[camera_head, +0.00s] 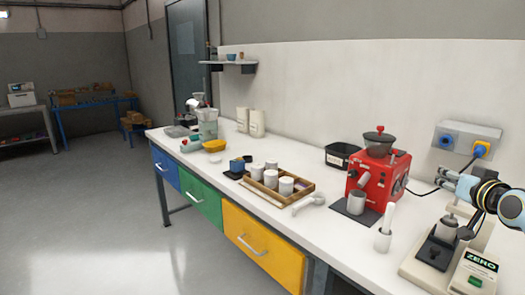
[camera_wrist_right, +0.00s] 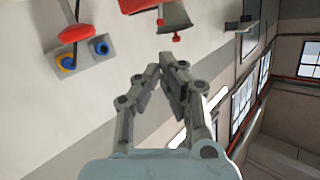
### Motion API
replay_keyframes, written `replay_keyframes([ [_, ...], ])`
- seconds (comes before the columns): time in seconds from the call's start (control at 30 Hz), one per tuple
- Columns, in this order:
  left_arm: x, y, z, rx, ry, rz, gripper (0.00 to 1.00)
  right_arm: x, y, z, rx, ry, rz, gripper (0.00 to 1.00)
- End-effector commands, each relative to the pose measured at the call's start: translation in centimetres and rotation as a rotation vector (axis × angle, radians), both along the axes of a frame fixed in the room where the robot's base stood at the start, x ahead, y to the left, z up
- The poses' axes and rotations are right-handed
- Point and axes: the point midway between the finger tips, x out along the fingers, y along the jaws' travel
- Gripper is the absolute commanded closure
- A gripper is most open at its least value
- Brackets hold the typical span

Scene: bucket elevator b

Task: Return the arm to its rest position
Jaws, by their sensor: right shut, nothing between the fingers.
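My right gripper (camera_head: 444,179) is at the right edge of the head view, above the worktop and in front of the wall. It is shut and empty. In the right wrist view its fingers (camera_wrist_right: 160,70) come together toward the top, with nothing between them. The red machine (camera_head: 376,178) with a dark hopper stands left of the gripper, apart from it. My left gripper is not in view.
The grey socket box (camera_head: 467,137) is on the wall close above the right gripper. Below are a scale marked ZERO (camera_head: 474,272) and a white-handled tool (camera_head: 386,228). A wooden tray (camera_head: 262,190) of white cups sits farther left. The floor at left is clear.

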Motion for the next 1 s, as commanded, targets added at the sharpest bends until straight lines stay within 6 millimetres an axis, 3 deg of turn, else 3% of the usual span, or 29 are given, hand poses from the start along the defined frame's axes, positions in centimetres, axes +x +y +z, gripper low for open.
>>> replay_keyframes([
  [0.1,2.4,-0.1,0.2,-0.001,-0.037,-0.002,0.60,-0.9,1.4,-1.1,-0.009,0.035,0.026,1.00],
  [0.37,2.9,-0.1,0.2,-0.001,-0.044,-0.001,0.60,-3.8,5.3,-4.0,-0.040,0.145,0.098,1.00],
  [0.57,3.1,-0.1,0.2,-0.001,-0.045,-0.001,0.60,-8.5,9.5,-7.2,-0.079,0.285,0.173,1.00],
  [0.67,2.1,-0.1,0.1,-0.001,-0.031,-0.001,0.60,-12.0,11.9,-8.9,-0.107,0.377,0.212,1.00],
  [0.8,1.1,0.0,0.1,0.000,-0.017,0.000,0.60,-19.3,15.3,-11.1,-0.158,0.549,0.261,1.00],
  [1.0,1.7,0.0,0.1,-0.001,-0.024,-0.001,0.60,-29.1,17.4,-11.6,-0.214,0.766,0.271,1.00],
])
